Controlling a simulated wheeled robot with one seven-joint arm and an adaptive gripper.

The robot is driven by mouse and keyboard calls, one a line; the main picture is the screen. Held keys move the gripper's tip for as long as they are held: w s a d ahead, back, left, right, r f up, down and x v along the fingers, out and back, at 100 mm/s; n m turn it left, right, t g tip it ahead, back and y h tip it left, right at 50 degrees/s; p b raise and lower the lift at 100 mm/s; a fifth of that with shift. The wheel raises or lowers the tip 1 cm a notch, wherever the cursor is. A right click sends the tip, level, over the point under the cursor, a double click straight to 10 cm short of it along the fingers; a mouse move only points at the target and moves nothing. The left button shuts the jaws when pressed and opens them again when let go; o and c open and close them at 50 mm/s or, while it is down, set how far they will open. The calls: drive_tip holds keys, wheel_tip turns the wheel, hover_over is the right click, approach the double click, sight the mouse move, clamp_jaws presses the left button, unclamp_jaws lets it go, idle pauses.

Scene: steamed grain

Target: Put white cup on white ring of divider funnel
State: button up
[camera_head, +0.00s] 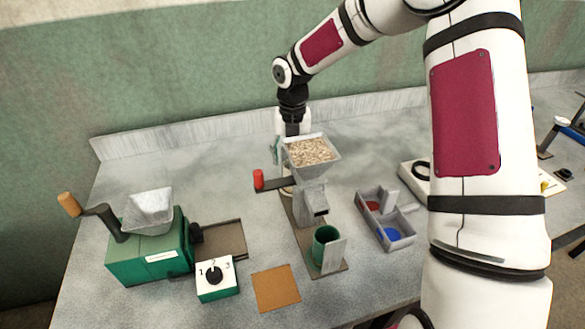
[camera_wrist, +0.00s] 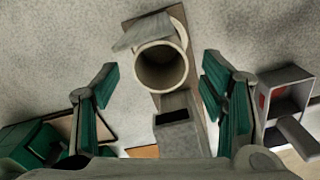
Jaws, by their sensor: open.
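The white cup (camera_wrist: 163,70) shows in the wrist view, upright with its open mouth towards the camera. A flat handle plate (camera_wrist: 143,32) is on its far side. It sits on the divider's base strip, beside a grey spout (camera_wrist: 178,122). My gripper (camera_wrist: 160,78) is open, with one green finger on each side of the cup and gaps between. In the head view my gripper (camera_head: 279,150) is behind the grain-filled hopper (camera_head: 311,152), which hides most of it and the cup. I cannot clearly make out the white ring.
A green cup (camera_head: 326,246) stands at the divider's front, below another spout (camera_head: 313,200). A red-knobbed lever (camera_head: 258,180) sticks out left. A grey tray (camera_head: 397,243) is at right, a green mill (camera_head: 147,252) and control box (camera_head: 215,279) at left. An orange pad (camera_head: 276,289) lies in front.

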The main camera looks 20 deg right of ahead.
wheel_tip(320, 180, up, 7)
idle(0.3)
idle(0.5)
